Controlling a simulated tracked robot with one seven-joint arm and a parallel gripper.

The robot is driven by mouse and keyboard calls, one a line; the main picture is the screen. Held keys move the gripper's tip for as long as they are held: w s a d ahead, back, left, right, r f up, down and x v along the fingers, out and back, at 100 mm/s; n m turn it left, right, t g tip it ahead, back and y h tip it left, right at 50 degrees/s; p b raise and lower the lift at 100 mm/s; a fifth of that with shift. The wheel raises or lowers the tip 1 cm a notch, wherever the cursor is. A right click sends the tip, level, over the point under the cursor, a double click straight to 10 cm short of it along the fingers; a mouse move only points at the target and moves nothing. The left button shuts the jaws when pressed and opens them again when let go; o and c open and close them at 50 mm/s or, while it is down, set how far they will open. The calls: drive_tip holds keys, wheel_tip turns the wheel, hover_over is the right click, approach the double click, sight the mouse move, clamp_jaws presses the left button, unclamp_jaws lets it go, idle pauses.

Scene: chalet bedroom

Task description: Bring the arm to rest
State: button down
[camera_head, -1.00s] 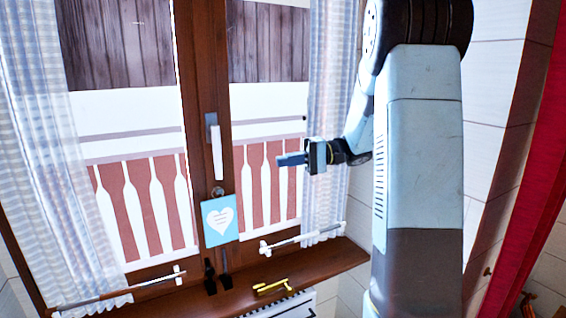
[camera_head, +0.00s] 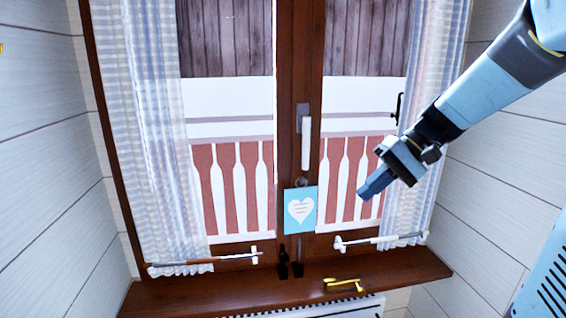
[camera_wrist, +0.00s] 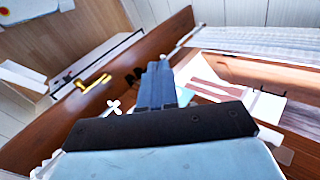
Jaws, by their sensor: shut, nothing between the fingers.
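My gripper (camera_head: 375,186) is in front of the right window pane in the head view, right of the blue card with a white heart (camera_head: 300,209). Its blue fingers are together with nothing between them, and they point down and to the left. My arm reaches in from the upper right. In the wrist view the shut fingers (camera_wrist: 158,84) point away from the camera, above the windowsill area.
The window has a brown frame with a white handle (camera_head: 306,144) and sheer curtains (camera_head: 165,150) on both sides. A brown windowsill (camera_head: 220,295) runs below it. A yellow metal handle (camera_head: 344,286) lies on the sill, also seen in the wrist view (camera_wrist: 92,82).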

drive_tip(key=s+d+t+h, duration=0.5)
drive_tip(key=s+h, duration=0.3)
drive_tip(key=s, duration=0.3)
drive_tip(key=shift+s+d+t+h, duration=0.2)
drive_tip(key=shift+t+h, duration=0.2)
drive_tip(key=shift+t, duration=0.3)
drive_tip(key=shift+a, duration=0.15)
idle(0.4)
